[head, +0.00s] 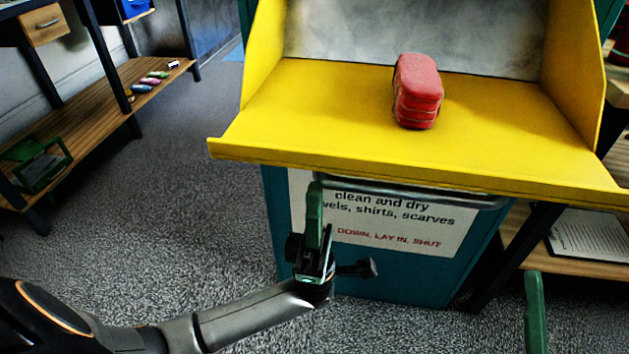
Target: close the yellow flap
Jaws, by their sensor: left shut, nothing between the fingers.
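The yellow flap (300,115) of the teal bin (390,289) is down and open, with its raised side walls showing. A red folded bundle (418,90) lies on it, right of the middle. A grey bar handle (470,199) runs under the flap's front edge. My left gripper (314,190) is shut and empty, pointing up just below the front lip, in front of the sign's left part. I cannot tell whether it touches the flap or handle. Of my right gripper, only one green finger (535,312) shows at the bottom right.
A white sign (400,232) on the bin's front reads "DOWN, LAY IN, SHUT". A wooden shelf (100,120) with small items and a green crate (38,163) stands at the left. Another shelf (525,246) with a paper (590,236) is at the right. The left floor is clear.

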